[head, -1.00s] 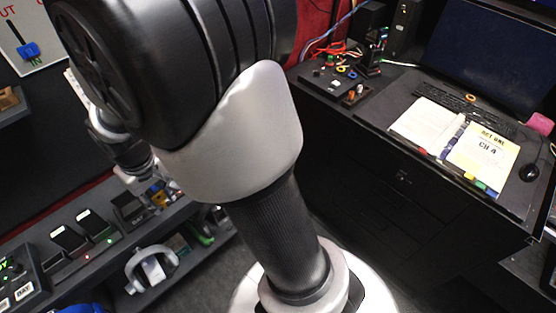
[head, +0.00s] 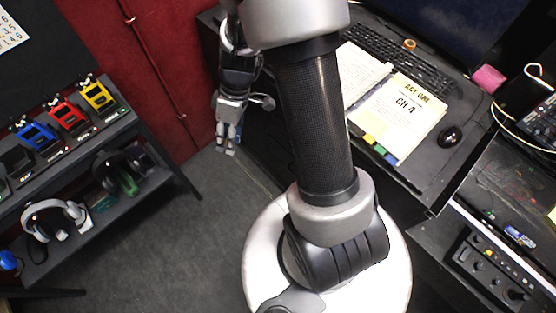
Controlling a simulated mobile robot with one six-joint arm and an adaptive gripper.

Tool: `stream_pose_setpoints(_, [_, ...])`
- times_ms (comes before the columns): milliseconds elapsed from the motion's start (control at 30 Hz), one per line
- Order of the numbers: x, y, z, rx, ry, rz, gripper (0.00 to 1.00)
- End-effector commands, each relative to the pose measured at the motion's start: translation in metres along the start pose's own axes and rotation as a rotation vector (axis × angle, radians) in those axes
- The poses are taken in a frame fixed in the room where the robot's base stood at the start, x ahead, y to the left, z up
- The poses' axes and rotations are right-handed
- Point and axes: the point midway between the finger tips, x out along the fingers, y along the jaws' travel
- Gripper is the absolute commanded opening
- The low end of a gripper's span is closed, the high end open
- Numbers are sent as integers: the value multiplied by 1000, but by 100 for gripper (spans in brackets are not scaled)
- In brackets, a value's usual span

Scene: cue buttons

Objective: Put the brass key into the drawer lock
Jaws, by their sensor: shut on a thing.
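My gripper (head: 228,138) hangs over the floor left of my arm, in front of the dark desk cabinet, fingers pointing down. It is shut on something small. I cannot make out what it holds, and the brass key is not distinguishable in this view. The desk's dark cabinet front (head: 262,150) shows only as a strip between my gripper and my arm. The drawer lock cannot be seen; my arm covers much of the drawer front.
The desk bears a keyboard, script (head: 400,115) and mouse (head: 450,136). Grey floor (head: 180,230) is clear between shelf and my base.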

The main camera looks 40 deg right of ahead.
Motion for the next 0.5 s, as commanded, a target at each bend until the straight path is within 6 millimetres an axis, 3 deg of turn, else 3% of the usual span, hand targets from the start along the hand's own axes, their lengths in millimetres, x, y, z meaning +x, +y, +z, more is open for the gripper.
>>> stream_pose_setpoints(33, [18, 7, 13, -103, -44, -83, 7])
stream_pose_setpoints(267, [61, 23, 60, -669, -378, -459, 7])
stream_pose_setpoints(500, [94, 47, 106, -1194, -1016, -783, 7])
